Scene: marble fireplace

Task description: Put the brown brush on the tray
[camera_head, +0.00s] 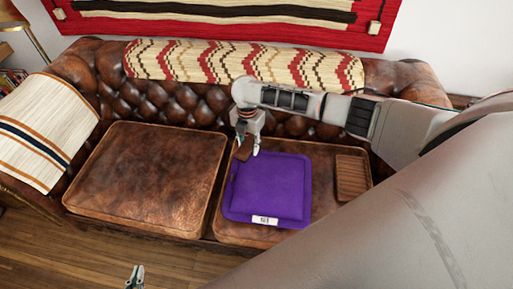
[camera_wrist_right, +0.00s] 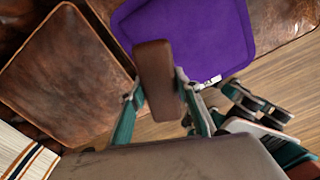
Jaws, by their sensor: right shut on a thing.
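The brown brush (camera_head: 243,151) is a dark brown block held in my right gripper (camera_head: 249,146), above the far left edge of the purple tray. In the right wrist view the brush (camera_wrist_right: 154,78) sits between the two fingers of my right gripper (camera_wrist_right: 160,92), with the tray behind it. The purple tray (camera_head: 268,190), also in the right wrist view (camera_wrist_right: 205,30), lies flat on the right sofa cushion. Its visible surface is empty. Only the tips of my left gripper (camera_head: 135,277) show at the bottom edge, too small to tell their opening.
A brown ribbed block (camera_head: 352,177) lies on the cushion right of the tray. The left cushion (camera_head: 150,175) is bare. The tufted sofa back (camera_head: 185,97) rises behind, with a patterned throw (camera_head: 210,62) over it. A striped cloth (camera_head: 45,130) covers the left armrest.

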